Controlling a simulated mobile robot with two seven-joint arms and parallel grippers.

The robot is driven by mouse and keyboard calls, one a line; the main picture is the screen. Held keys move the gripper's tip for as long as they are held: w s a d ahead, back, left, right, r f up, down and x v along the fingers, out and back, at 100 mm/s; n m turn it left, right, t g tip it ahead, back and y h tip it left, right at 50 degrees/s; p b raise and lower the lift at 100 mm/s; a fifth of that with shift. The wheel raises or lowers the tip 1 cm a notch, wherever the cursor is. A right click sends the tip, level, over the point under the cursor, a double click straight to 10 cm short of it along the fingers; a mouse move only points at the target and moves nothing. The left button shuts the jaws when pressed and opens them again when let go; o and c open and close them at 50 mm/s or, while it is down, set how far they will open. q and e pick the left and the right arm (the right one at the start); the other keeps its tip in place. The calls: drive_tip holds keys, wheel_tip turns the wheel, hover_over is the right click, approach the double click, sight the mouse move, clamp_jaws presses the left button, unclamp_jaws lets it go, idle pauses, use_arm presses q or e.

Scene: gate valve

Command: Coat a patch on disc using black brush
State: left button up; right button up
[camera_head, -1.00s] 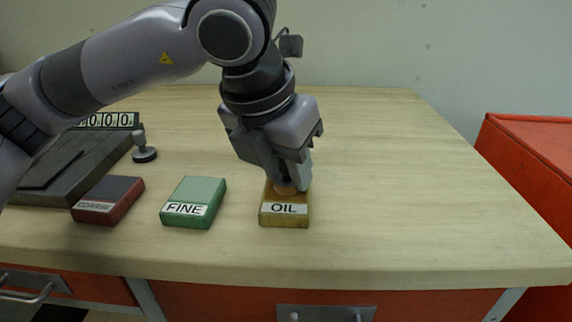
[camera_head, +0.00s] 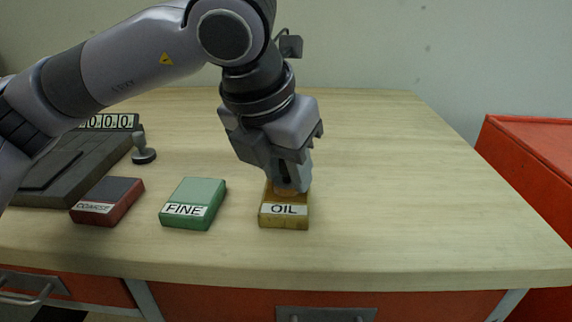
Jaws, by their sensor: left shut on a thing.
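My left gripper (camera_head: 291,186) points down at the gold block labelled OIL (camera_head: 284,217) near the table's front middle. It is shut on a small tan thing (camera_head: 286,190), mostly hidden between the fingers and right at the block's top; I cannot tell whether gripper or thing touches the block. No black brush can be made out. No disc is clearly identifiable; a small grey piece with a round base and upright knob (camera_head: 143,150) stands at the left. My right gripper is not in view.
A green block labelled FINE (camera_head: 196,191) and a dark red block labelled COARSE (camera_head: 107,200) lie left of the gold block. A dark stepped slab (camera_head: 75,160) with a number display (camera_head: 110,121) is farther left. The right tabletop (camera_head: 430,190) is clear. A red cabinet (camera_head: 530,160) stands right.

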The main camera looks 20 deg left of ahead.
use_arm(q)
drive_tip(key=shift+r+p, duration=1.95)
drive_tip(key=shift+r, duration=1.55)
drive_tip(key=shift+f, duration=0.1)
